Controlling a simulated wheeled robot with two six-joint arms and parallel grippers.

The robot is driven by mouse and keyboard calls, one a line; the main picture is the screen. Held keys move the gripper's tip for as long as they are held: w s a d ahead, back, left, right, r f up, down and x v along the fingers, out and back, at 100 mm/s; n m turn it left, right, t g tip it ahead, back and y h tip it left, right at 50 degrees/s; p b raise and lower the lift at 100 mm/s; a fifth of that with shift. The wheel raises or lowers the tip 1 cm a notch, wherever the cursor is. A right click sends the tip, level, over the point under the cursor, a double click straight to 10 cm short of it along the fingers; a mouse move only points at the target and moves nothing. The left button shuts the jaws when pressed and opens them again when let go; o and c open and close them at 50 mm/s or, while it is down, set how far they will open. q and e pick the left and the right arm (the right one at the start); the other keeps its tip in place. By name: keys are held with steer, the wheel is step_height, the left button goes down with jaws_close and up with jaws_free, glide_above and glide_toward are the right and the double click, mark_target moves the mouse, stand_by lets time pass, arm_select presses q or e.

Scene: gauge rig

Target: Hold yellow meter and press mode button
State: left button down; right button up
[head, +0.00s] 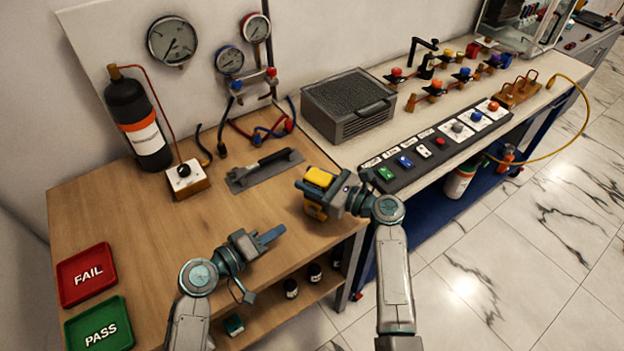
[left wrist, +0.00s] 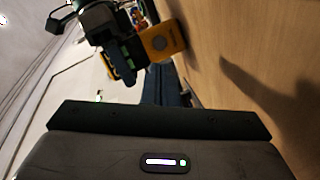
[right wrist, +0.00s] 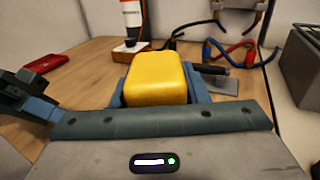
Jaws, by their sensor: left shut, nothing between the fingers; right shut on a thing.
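The yellow meter (head: 318,178) is held in my right gripper (head: 328,188) above the right part of the wooden bench. In the right wrist view, the meter's plain yellow face (right wrist: 157,76) sits between the blue fingers. My left gripper (head: 270,236) is shut and empty, to the lower left of the meter and apart from it, pointing toward the right. I cannot make out the mode button for certain.
A flat grey tool (head: 264,170) with a dark handle lies behind the meter. A button panel (head: 440,143) and a grey ribbed box (head: 348,104) are to the right. Red FAIL (head: 87,256) and green PASS (head: 82,345) trays are at the left. The bench middle is clear.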

mark_target(312, 210)
arm_select(q)
steer(key=shift+s+d+g, duration=0.15)
steer(key=shift+d+g, duration=0.15)
steer(key=shift+g, duration=0.2)
steer(key=shift+s+d+f+n+g, duration=0.2)
steer(key=shift+s+n+g, duration=0.1)
steer(key=shift+g, duration=0.25)
steer(key=shift+s+d+f+n+g, duration=0.2)
steer(key=shift+n+g, duration=0.1)
steer(key=shift+g, duration=0.25)
steer(key=n+g, duration=0.1)
steer(key=s+f+g, duration=0.1)
steer(key=shift+s+a+n+g+y, duration=0.1)
steer(key=shift+s+n+g+y, duration=0.2)
steer(key=shift+n, duration=0.1)
steer(key=shift+w, duration=0.1)
steer(key=shift+w+d, duration=0.7)
steer(key=shift+w, duration=0.55)
steer(key=shift+w+d, duration=0.75)
steer(key=shift+w, duration=0.55)
steer(key=shift+w+d, duration=0.7)
steer(key=shift+w, duration=0.55)
steer(key=shift+w+d, duration=0.2)
steer(key=shift+w, duration=0.2)
